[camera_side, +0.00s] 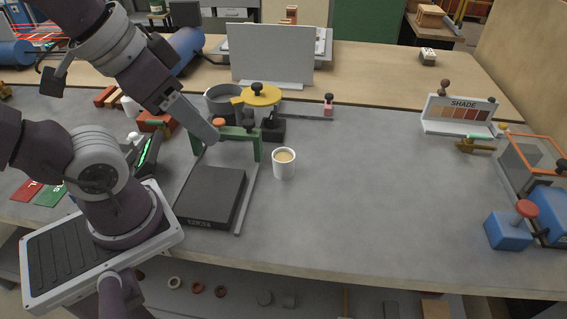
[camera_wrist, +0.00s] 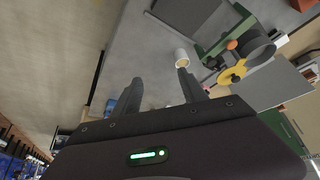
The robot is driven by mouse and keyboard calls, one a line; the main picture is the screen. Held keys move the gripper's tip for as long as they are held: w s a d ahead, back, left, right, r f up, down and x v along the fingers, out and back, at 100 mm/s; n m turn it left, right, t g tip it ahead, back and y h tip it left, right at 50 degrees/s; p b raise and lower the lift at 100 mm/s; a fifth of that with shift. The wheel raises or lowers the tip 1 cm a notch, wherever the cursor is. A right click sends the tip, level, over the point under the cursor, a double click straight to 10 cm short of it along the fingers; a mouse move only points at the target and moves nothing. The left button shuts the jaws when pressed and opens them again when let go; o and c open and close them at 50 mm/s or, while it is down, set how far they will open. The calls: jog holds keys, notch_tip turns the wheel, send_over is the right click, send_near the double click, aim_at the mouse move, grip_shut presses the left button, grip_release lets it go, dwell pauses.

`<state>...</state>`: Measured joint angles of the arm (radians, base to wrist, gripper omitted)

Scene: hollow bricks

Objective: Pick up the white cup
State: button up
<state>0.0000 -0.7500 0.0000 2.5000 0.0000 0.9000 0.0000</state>
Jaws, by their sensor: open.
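The white cup (camera_side: 284,164) stands upright on the grey bench, with a light brown drink or filling showing inside its rim. It also shows small in the wrist view (camera_wrist: 181,57), just beyond the tip of the right-hand finger. My gripper (camera_wrist: 160,84) is open, with two dark fingers spread apart and nothing between them. In the side view my arm reaches in from the left, and its end is above and to the left of the cup, apart from it. The fingertips are hard to make out in the side view.
A green frame (camera_side: 228,139) with a black slab (camera_side: 213,196) stands left of the cup. A yellow-topped device (camera_side: 260,97) and a grey pot (camera_side: 222,101) are behind it. An upright grey panel (camera_side: 272,55) stands farther back. The bench right of the cup is clear up to the blue block (camera_side: 507,231).

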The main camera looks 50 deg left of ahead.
jog(key=o, duration=0.5)
jog(key=m+g+y, duration=0.5)
jog(key=m+y, duration=0.5)
jog(key=m, duration=0.5)
send_near(287, 169)
jog(key=s+a+r, duration=0.4)
jog(key=s+a, duration=0.1)
jog(key=a, duration=0.1)
jog(key=w+f+m+t+y, duration=0.1)
jog(key=f+m, duration=0.1)
jog(key=w+d+f+m+t+y, duration=0.1)
jog(key=f+m, duration=0.1)
jog(key=f, duration=0.1)
jog(key=w+f+m+t, duration=0.1)
jog(key=w+f+m, duration=0.1)
jog(key=f, duration=0.1)
jog(key=shift+w+d+y, duration=0.1)
jog(key=shift+d+y, duration=0.2)
jog(key=shift+y, duration=0.1)
jog(key=x, duration=0.7)
jog(key=shift+w+d+f, duration=0.15)
jog(key=shift+d+f, duration=0.05)
jog(key=shift+f, duration=0.1)
